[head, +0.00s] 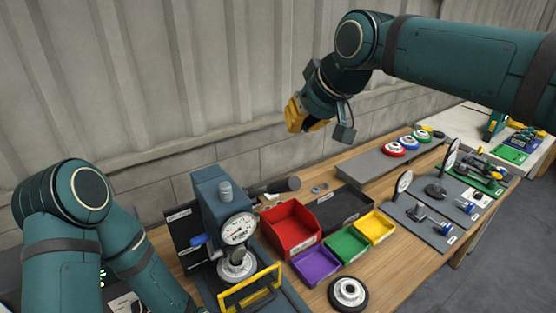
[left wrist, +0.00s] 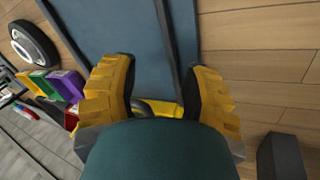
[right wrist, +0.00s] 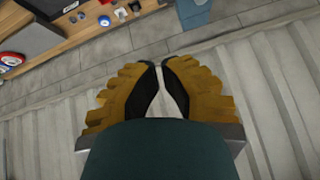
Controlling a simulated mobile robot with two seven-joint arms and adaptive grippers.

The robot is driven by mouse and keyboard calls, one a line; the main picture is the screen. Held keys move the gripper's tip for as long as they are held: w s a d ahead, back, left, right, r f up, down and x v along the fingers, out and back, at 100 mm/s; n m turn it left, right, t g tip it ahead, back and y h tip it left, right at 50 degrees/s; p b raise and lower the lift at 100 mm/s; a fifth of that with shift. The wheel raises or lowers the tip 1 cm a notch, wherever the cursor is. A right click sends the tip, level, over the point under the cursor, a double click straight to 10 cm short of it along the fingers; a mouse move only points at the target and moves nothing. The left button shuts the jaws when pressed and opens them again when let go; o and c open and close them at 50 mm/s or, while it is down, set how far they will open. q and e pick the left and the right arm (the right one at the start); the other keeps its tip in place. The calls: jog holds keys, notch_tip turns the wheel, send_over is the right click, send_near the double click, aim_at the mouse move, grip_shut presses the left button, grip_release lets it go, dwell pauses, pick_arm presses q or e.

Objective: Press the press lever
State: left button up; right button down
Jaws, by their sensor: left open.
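The blue-grey press (head: 220,205) with a round dial gauge (head: 238,229) stands on the bench in the head view. A dark lever with a thick cylindrical grip (head: 288,185) sticks out to the right behind it. A yellow guard frame (head: 250,288) is at the press front. My left gripper (left wrist: 160,85) is open in the left wrist view, above a blue-grey plate. A yellow bar (left wrist: 160,107) shows between its fingers; I cannot tell if they touch it. The head view does not show this gripper. My right gripper (head: 306,117) is raised, empty, fingertips together, well above the bench.
Red (head: 291,229), purple (head: 316,263), green (head: 346,244) and yellow (head: 375,227) bins stand right of the press. A black-rimmed wheel (head: 348,294) lies in front. A grey board with gauges (head: 425,222) is further right. The wall runs behind the bench.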

pick_arm(q)
jog(key=shift+d, duration=0.1)
pick_arm(e)
jog(key=shift+s+d, duration=0.1)
pick_arm(q)
jog(key=shift+f, duration=0.2)
pick_arm(e)
jog(key=a+f, duration=0.1)
jog(key=f, duration=0.2)
jog(key=w+a+f, duration=0.1)
jog(key=f, duration=0.3)
jog(key=w+a+f, duration=0.1)
jog(key=f, duration=0.2)
jog(key=shift+w+f, duration=0.15)
jog(key=shift+f, duration=0.4)
pick_arm(q)
jog(key=shift+s, duration=0.1)
